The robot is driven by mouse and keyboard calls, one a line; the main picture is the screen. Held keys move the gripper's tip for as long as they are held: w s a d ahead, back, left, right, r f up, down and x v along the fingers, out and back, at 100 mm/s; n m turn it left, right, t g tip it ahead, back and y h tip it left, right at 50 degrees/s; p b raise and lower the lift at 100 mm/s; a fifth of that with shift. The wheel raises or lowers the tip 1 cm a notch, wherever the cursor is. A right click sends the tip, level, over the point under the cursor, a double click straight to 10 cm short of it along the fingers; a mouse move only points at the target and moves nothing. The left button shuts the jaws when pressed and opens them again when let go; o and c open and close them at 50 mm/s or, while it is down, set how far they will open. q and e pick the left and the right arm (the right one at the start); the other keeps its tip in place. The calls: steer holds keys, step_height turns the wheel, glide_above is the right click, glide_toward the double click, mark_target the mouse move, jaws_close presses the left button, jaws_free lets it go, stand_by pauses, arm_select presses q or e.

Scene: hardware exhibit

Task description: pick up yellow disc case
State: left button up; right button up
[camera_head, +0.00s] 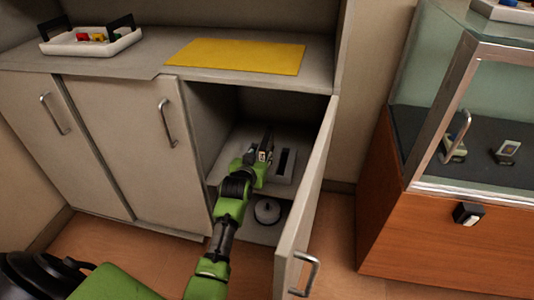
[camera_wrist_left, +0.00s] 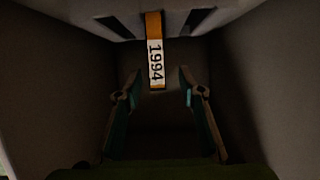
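The yellow disc case (camera_wrist_left: 155,55) shows orange-yellow in the left wrist view, with a white label reading 1994. It stands in a pale slotted holder (camera_wrist_left: 228,22), which is inside the open cabinet in the head view (camera_head: 284,180). My left gripper (camera_head: 265,145) reaches into the cabinet over the holder and mostly hides the case there. In the left wrist view my left gripper (camera_wrist_left: 160,82) is open, with one finger on each side of the case and gaps between. My right gripper is not in view.
The open cabinet door (camera_head: 312,190) stands right of my left arm. A round dark-and-white object (camera_head: 267,211) lies on the cabinet floor below. A yellow mat (camera_head: 235,56) and a white tray (camera_head: 92,43) are on the counter above. A glass display case (camera_head: 440,120) stands at right.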

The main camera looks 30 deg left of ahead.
mark_target(262, 155)
arm_select(q)
steer(key=shift+w+f, duration=0.1)
steer(key=shift+w, duration=0.15)
steer(key=shift+w+a+f, duration=0.1)
steer(key=shift+w+f, duration=0.05)
steer(key=shift+w, duration=0.1)
steer(key=b+x, duration=0.2)
steer(key=shift+w+f, duration=0.2)
steer(key=shift+w, duration=0.15)
steer(key=shift+x, duration=0.9)
steer(key=shift+r, duration=0.2)
jaws_close()
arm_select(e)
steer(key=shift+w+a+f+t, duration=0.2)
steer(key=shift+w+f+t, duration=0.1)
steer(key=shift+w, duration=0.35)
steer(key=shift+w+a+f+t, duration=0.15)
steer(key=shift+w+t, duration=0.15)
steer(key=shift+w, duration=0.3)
